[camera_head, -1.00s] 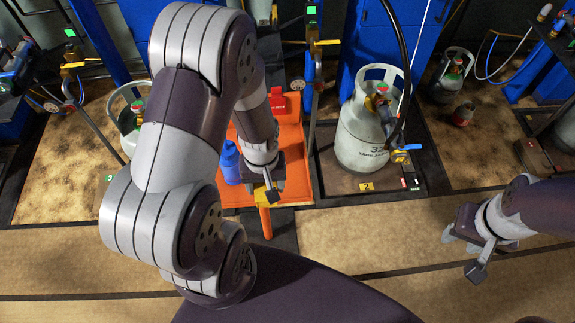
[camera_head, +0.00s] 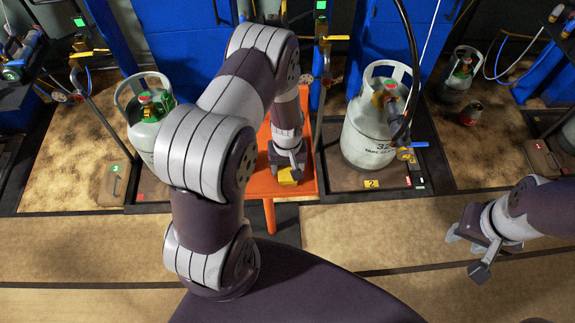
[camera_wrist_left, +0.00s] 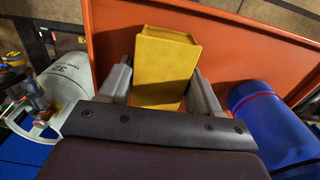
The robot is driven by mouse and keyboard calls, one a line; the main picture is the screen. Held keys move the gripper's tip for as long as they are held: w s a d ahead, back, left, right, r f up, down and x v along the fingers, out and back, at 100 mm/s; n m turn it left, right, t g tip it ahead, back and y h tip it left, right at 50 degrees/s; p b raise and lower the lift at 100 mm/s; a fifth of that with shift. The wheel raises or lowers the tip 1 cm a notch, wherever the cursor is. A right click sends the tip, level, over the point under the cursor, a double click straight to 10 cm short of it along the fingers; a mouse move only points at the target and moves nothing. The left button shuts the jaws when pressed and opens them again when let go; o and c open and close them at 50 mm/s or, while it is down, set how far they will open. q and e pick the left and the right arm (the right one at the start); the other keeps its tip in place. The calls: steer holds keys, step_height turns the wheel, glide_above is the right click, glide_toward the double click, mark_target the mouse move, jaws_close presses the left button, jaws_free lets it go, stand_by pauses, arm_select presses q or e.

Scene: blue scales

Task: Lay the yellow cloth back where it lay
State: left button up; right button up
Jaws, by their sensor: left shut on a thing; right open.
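The yellow cloth (camera_wrist_left: 165,68) is folded into a block shape and sits between the two fingers of my left gripper (camera_wrist_left: 162,88) in the left wrist view. In the head view a small part of the cloth (camera_head: 289,176) shows below the left gripper (camera_head: 287,163). The cloth is over the orange table top (camera_wrist_left: 262,48), near its front edge; I cannot tell whether it touches the top. The same orange table (camera_head: 307,168) is partly hidden by my left arm in the head view. My right gripper (camera_head: 467,252) is open and empty at the right, away from the table.
A blue rolled or rounded thing (camera_wrist_left: 268,125) lies on the orange table beside the gripper. A grey gas cylinder (camera_head: 370,140) stands right of the table and another cylinder (camera_head: 147,125) stands to the left. The floor in front (camera_head: 340,228) is clear.

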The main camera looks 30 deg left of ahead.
mark_target(288, 168)
arm_select(q)
steer(key=o, duration=1.2)
steer(key=shift+f, duration=0.1)
steer(key=shift+o, duration=0.2)
step_height(288, 168, up, 13)
steer(key=s+d+r+m+t, duration=0.1)
steer(key=s+d+r+m, duration=0.4)
steer(key=s+r, duration=0.4)
steer(key=shift+d+m, duration=0.2)
steer(key=shift+m, duration=0.6)
